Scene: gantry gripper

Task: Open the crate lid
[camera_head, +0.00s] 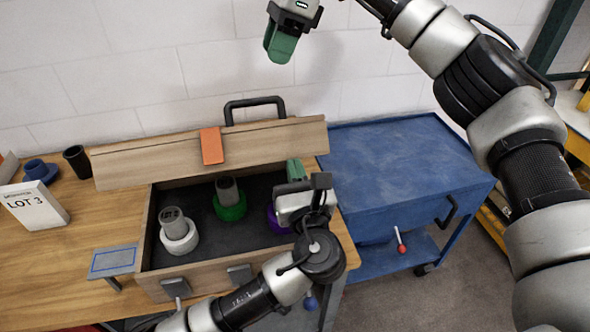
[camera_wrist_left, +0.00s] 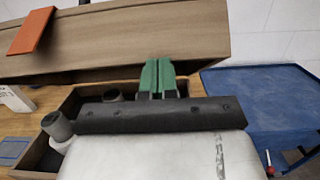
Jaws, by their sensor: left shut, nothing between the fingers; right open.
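The wooden crate (camera_head: 215,272) sits on the wooden table with its lid (camera_head: 255,148) raised and tilted back along the rear edge. The lid carries an orange tab (camera_head: 211,146) and a black handle (camera_head: 254,101). My left gripper (camera_head: 295,172) is shut and empty at the crate's right end, near the lid's lower edge; whether it touches the lid is unclear. In the left wrist view, its green fingers (camera_wrist_left: 158,78) are together in front of the lid (camera_wrist_left: 130,42). My right gripper (camera_head: 280,45) is in the air above and behind the lid; its finger gap is hard to see.
Inside the crate are a white-based (camera_head: 178,232), a green-based (camera_head: 229,200) and a partly hidden purple-based piece (camera_head: 277,220). A blue cart (camera_head: 400,160) stands right of the table. A LOT 3 sign (camera_head: 34,204), blue part (camera_head: 40,170) and dark cup (camera_head: 76,161) are at left.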

